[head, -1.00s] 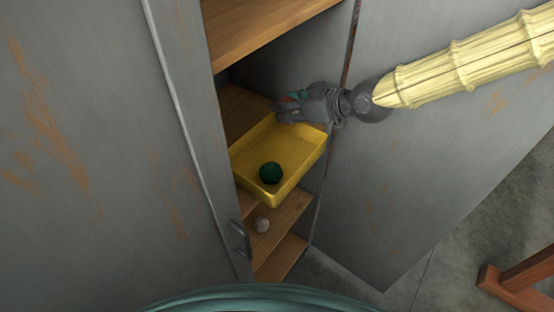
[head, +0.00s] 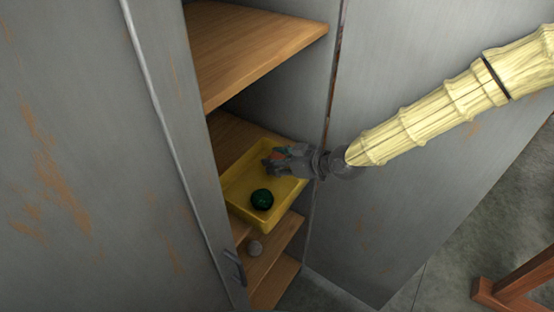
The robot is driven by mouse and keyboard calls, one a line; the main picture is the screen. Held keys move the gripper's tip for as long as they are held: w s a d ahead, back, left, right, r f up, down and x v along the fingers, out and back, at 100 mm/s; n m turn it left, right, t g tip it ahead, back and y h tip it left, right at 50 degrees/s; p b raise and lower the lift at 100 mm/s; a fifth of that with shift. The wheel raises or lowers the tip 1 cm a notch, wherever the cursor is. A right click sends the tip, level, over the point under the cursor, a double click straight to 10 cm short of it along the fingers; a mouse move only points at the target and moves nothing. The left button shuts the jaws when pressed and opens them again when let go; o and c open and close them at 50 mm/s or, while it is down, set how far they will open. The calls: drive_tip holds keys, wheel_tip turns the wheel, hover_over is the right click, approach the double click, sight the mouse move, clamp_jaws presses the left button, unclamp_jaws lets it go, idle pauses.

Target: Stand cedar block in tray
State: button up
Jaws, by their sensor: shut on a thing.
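The yellow tray (head: 234,186) sits on a shelf inside the grey cabinet, with a dark green wool ball (head: 262,199) in its near part. My gripper (head: 269,161) reaches in from the right, over the back part of the tray. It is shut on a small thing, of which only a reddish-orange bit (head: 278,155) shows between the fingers. This looks like the cedar block, but the fingers hide most of it. I cannot tell whether it touches the tray floor or how it is tilted.
A wooden shelf (head: 255,42) is above the tray. Grey cabinet panels (head: 85,150) flank the opening on both sides. The tray's left part is clear.

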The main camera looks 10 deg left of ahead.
drive_tip(key=shift+f, duration=0.2)
drive_tip(key=shift+f, duration=0.15)
drive_tip(key=o, duration=1)
drive_tip(key=shift+r, duration=0.25)
drive_tip(key=shift+d, duration=0.25)
drive_tip(key=b+v, duration=0.3)
drive_tip(key=v, duration=0.8)
drive_tip(key=shift+s+d, duration=0.15)
drive_tip(key=shift+d, duration=0.05)
drive_tip(key=shift+r, duration=0.15)
